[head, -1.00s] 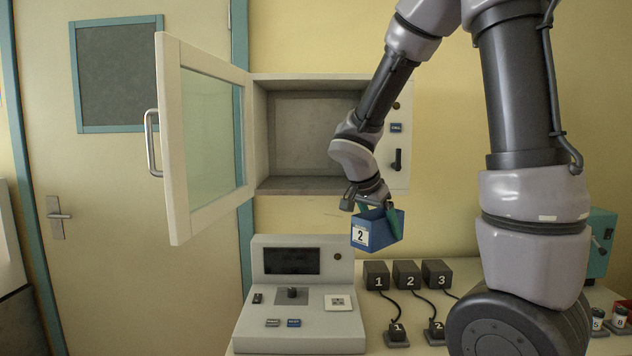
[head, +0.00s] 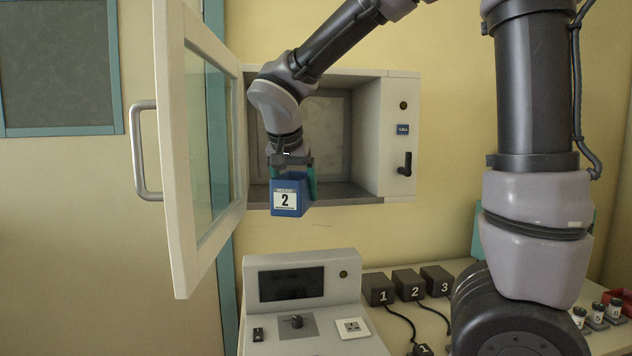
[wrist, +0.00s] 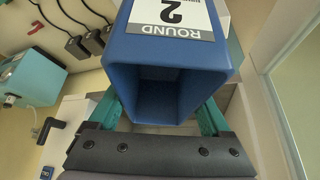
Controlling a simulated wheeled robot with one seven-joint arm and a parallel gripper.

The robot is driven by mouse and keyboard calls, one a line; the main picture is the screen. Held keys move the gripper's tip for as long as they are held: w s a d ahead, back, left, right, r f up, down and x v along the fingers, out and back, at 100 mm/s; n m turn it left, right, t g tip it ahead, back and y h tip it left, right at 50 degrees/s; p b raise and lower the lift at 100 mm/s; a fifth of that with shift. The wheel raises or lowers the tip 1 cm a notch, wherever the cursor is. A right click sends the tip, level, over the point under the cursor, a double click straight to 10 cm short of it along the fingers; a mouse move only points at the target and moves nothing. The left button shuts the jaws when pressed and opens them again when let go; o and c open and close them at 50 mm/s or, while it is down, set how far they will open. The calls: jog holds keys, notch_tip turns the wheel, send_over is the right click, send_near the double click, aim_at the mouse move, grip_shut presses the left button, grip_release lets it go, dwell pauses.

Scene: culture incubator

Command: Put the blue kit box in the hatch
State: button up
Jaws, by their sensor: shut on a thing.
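The blue kit box (head: 290,196) carries a white label with a "2" and hangs upright in my gripper (head: 292,180). The green fingers are shut on its two sides. In the wrist view the box (wrist: 178,58) fills the upper middle, its hollow inside showing, with my gripper's fingers (wrist: 165,118) on either side. The hatch (head: 365,130) is a wall cabinet with its glazed door (head: 195,150) swung open to the left. The box is in front of the hatch opening, near the height of its floor (head: 345,192). I cannot tell how far it is from the sill.
A grey console (head: 305,300) with a dark screen stands below the hatch. Several dark numbered blocks (head: 380,288) with cables are on the bench to its right. A CALL button and black handle (head: 405,164) are on the hatch's right panel. The hatch interior looks empty where visible.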

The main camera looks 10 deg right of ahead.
jog(key=w+d, duration=0.3)
jog(key=w, duration=0.4)
jog(key=w+d, duration=0.3)
jog(key=w, duration=0.4)
jog(key=w+d, duration=0.3)
jog(key=w, duration=0.4)
jog(key=shift+w, duration=0.25)
jog(key=w, duration=0.2)
jog(key=w+d+f, duration=0.1)
jog(key=shift+d, duration=0.1)
jog(key=shift+f, duration=0.25)
jog(key=o, duration=1.3)
jog(key=shift+f, duration=0.1)
jog(key=shift+c, duration=0.2)
